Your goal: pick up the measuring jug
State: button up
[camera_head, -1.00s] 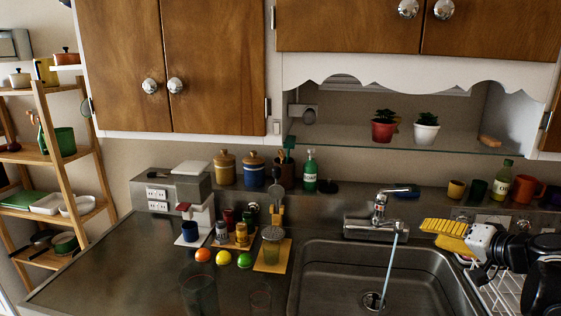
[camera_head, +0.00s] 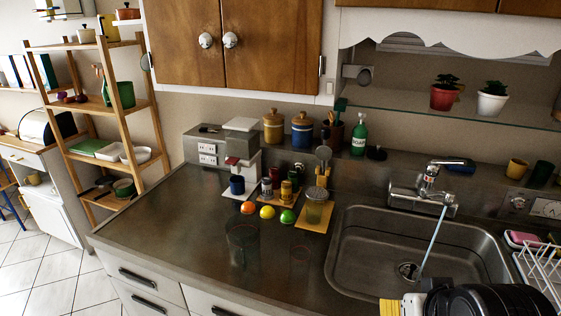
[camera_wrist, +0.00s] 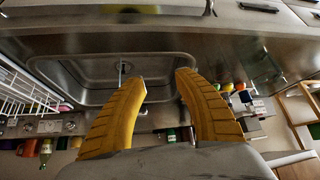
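A clear glass vessel that looks like the measuring jug (camera_head: 242,241) stands on the steel counter left of the sink, in front of the fruit. It is hard to make out against the dark metal. A second, smaller clear glass (camera_head: 300,260) stands to its right. My gripper shows at the bottom edge of the head view, right of both, with only part of a yellow finger in sight. In the wrist view my gripper (camera_wrist: 159,79) has its two yellow fingers spread with nothing between them.
The sink (camera_head: 345,275) with its tap (camera_head: 428,185) lies right of the glasses. An orange (camera_head: 248,208), a lemon (camera_head: 267,212) and a lime (camera_head: 288,216) lie behind them. A grater-like item stands on a board (camera_head: 309,222). The counter's left front is clear.

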aim_at(243, 230)
jog(key=i+j+z, duration=0.15)
jog(key=j+z, duration=0.15)
jog(key=j, duration=1.7)
jog(key=k+j+z, duration=0.1)
jog(key=j+z, duration=0.25)
jog(key=j, duration=1.6)
